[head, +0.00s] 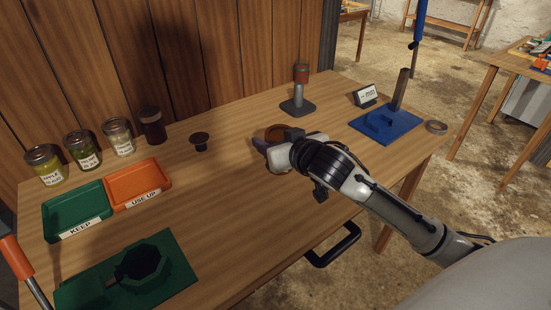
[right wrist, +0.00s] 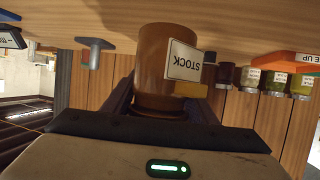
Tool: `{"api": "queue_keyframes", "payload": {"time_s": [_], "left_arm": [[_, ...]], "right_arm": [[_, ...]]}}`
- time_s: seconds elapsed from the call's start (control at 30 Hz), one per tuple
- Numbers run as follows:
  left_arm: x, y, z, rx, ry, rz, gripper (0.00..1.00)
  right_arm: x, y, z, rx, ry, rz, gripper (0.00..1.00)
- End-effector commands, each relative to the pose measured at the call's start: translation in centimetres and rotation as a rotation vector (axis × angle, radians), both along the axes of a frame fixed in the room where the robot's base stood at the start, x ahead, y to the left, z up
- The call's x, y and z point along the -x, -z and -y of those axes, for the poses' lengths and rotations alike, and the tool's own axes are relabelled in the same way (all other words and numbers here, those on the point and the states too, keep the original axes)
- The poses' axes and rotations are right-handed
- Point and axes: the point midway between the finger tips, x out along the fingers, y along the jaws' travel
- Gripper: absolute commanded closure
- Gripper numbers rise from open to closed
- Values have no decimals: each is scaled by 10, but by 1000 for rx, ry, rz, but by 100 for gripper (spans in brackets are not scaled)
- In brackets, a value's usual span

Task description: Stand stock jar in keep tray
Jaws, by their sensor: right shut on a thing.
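The stock jar (right wrist: 165,65) is amber-brown with a white STOCK label, which reads upside down in the right wrist view. My right gripper (head: 277,143) is shut on this jar (head: 275,131) over the middle of the table. The jar looks upright; I cannot tell whether its base touches the table. In the head view the gripper hides most of it. The green keep tray (head: 58,212) lies at the left of the table with a KEEP label, and it is empty. My left gripper is not in view.
The empty orange USE UP tray (head: 138,183) adjoins the keep tray. Several jars (head: 82,149) stand behind the trays. A small dark pedestal (head: 199,141) stands between jars and gripper. A green block (head: 170,272) lies in front. A grey stand (head: 298,105) and blue fixture (head: 386,125) are at right.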

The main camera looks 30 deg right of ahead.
Motion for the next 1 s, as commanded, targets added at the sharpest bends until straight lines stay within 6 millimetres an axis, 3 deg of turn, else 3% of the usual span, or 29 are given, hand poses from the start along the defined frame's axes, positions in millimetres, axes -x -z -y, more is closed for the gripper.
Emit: {"api": "queue_keyframes", "payload": {"time_s": [0.2,0.3,0.7,0.73,0.8,0.83,1.0], "left_arm": [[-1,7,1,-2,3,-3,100],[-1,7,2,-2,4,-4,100],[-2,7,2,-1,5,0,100],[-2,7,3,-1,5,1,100],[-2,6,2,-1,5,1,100],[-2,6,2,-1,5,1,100],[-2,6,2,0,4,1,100]], "right_arm": [[0,36,0,1,1,-1,82],[0,44,0,1,1,1,82],[0,49,-1,0,-1,3,82],[0,51,-1,0,0,-2,46],[0,50,0,0,0,-1,34],[0,50,0,0,0,-1,29],[0,50,0,1,0,-1,29]]}}
